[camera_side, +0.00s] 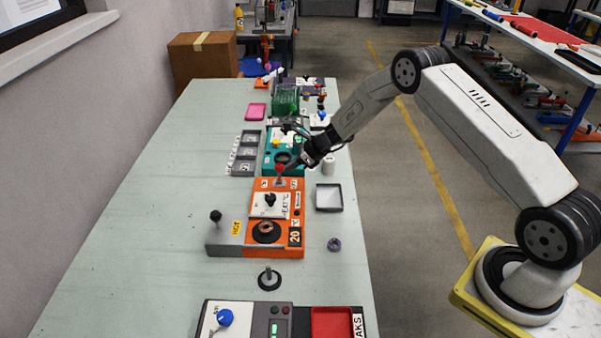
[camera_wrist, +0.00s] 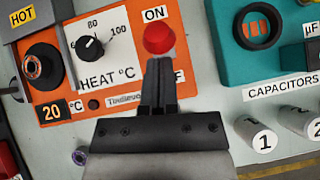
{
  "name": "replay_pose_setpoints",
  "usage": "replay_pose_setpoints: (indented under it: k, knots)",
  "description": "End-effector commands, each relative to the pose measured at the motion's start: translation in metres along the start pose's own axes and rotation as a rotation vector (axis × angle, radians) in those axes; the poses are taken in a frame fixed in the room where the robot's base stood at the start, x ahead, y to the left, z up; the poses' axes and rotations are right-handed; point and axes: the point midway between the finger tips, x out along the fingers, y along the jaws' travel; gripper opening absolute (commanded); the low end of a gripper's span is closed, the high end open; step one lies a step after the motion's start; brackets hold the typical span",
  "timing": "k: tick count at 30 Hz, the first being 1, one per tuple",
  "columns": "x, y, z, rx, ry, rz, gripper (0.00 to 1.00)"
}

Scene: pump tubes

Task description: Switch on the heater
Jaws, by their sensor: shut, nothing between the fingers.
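The heater (camera_side: 243,236) is an orange box with a grey left part on the table. It also shows in the wrist view (camera_wrist: 73,100), with a black dial (camera_wrist: 91,47) on a "HEAT °C" plate, a "20" display and a round black socket. Its switch has a red ball knob (camera_wrist: 159,39) beside the "ON" label; the knob also shows in the side view (camera_side: 280,168). My gripper (camera_wrist: 158,64) is shut and empty. Its fingertips are right by the red knob and overlap its lower edge in the wrist view; I cannot tell whether they touch. The lever's lower part is hidden behind the fingers.
A teal box (camera_side: 270,163) stands just behind the heater. An open grey tray (camera_side: 328,197) and a small purple ring (camera_side: 334,244) are right of the heater. The table's left side is clear.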

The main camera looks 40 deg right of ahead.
Motion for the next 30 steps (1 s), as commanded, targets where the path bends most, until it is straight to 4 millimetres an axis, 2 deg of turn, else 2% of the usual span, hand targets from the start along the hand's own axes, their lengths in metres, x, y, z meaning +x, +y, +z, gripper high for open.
replay_pose_setpoints:
  k: [20,30]
  knots:
    - [0.008,0.003,0.02,-0.029,0.235,-0.025,0.0]
    - [0.014,0.004,0.028,-0.025,0.238,-0.025,0.0]
